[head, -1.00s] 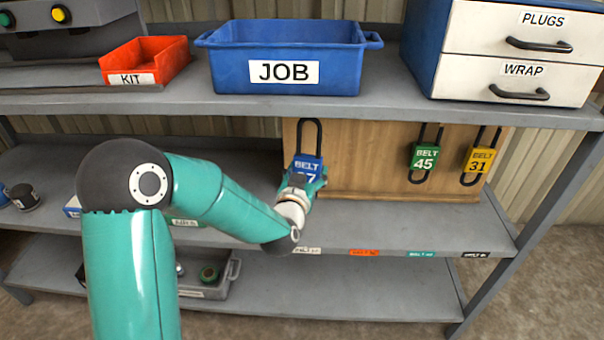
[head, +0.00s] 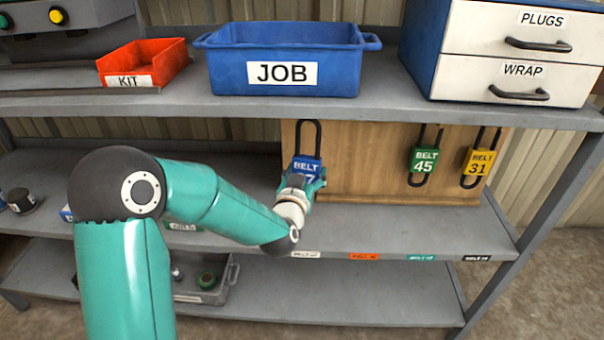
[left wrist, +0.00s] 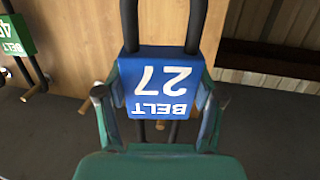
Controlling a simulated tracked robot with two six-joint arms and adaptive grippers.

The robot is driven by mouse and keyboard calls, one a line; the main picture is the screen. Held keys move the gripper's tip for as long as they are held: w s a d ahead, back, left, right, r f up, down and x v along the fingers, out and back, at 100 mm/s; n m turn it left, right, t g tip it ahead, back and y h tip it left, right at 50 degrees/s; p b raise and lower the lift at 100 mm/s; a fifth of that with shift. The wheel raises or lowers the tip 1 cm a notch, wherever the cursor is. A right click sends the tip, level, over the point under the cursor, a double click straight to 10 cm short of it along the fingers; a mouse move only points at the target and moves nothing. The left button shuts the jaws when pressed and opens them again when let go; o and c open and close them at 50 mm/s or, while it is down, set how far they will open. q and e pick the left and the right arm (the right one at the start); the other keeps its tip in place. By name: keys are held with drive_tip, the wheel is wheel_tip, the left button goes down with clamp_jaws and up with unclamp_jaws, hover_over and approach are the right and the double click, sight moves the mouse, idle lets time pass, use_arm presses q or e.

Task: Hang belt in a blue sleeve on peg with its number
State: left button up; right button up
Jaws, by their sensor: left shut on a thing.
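The belt in a blue sleeve (head: 306,165) is at the left part of the wooden peg board (head: 350,165). Its black loop stands up above the sleeve. My left gripper (head: 304,184) is shut on the sleeve from below and in front. In the left wrist view the blue sleeve (left wrist: 162,84) reads BELT 27 upside down, between the two fingers (left wrist: 160,100). A peg tip shows just below the sleeve in that view; whether the loop is on a peg I cannot tell. My right gripper is not in view.
A green BELT 45 (head: 424,160) and a yellow BELT 31 (head: 480,162) hang on the board to the right. The blue JOB bin (head: 284,98) stands on the shelf above. Labels line the middle shelf's edge (head: 400,246). Bare board lies between blue and green sleeves.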

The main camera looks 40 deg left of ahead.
use_arm(q)
drive_tip(key=shift+w+a, duration=0.1)
drive_tip(key=shift+a+r+b+x, duration=0.1)
drive_tip(key=shift+a+r+x, duration=0.1)
drive_tip(key=shift+x, duration=0.9)
drive_tip(key=shift+a+r+b+x, duration=0.1)
drive_tip(key=shift+a+b+x, duration=0.05)
drive_tip(key=shift+x, duration=0.95)
drive_tip(key=shift+a+r+b+x, duration=0.1)
drive_tip(key=shift+a+x, duration=0.1)
drive_tip(key=shift+x, duration=0.9)
drive_tip(key=shift+f+b, duration=0.1)
drive_tip(key=shift+b, duration=0.35)
drive_tip(key=shift+f+b, duration=0.45)
drive_tip(key=shift+b, duration=0.1)
